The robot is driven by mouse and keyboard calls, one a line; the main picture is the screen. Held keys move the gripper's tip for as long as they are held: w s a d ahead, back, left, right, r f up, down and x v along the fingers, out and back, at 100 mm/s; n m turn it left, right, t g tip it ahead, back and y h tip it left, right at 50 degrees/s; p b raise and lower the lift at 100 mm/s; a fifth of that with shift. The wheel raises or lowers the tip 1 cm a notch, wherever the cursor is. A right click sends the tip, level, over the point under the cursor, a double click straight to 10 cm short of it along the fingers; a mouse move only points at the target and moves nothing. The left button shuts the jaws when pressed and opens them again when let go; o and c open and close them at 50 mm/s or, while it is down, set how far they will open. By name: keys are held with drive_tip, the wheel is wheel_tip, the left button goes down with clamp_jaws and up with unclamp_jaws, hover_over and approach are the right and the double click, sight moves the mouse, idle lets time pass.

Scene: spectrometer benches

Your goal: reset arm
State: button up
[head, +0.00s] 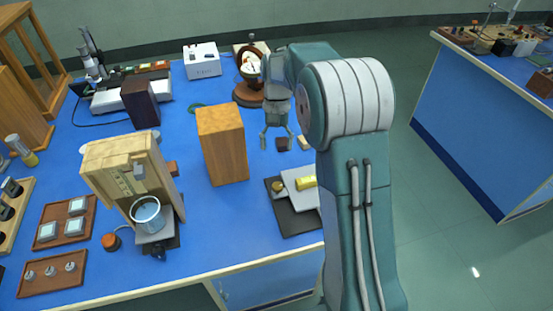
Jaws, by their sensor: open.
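My gripper (275,140) hangs from my arm over the blue bench (238,258), pointing down, with its fingers apart and nothing between them. It is to the right of an upright wooden block (223,147). Small dark and light blocks lie just below and right of the fingers; I cannot tell the exact gap. My teal and white arm stands at the right of the bench and hides part of its right edge.
A white plate with a yellow cylinder (306,183) lies on a dark mat (292,218) near the front edge. A wooden device with a metal cup (147,213) stands left. A round-based instrument (248,95) stands behind the gripper. Another blue bench (480,120) is across the floor.

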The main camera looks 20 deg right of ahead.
drive_tip(key=shift+w+r, duration=0.1)
drive_tip(key=shift+r, duration=0.2)
drive_tip(key=s+r+n+t, duration=0.2)
drive_tip(key=s+r+t, duration=0.3)
drive_tip(key=s+r, duration=0.65)
drive_tip(key=s+a+n+t+h, duration=0.1)
drive_tip(key=s+t, duration=0.4)
drive_tip(key=s, duration=0.9)
drive_tip(key=shift+s+f, duration=0.15)
drive_tip(key=shift+s, duration=0.15)
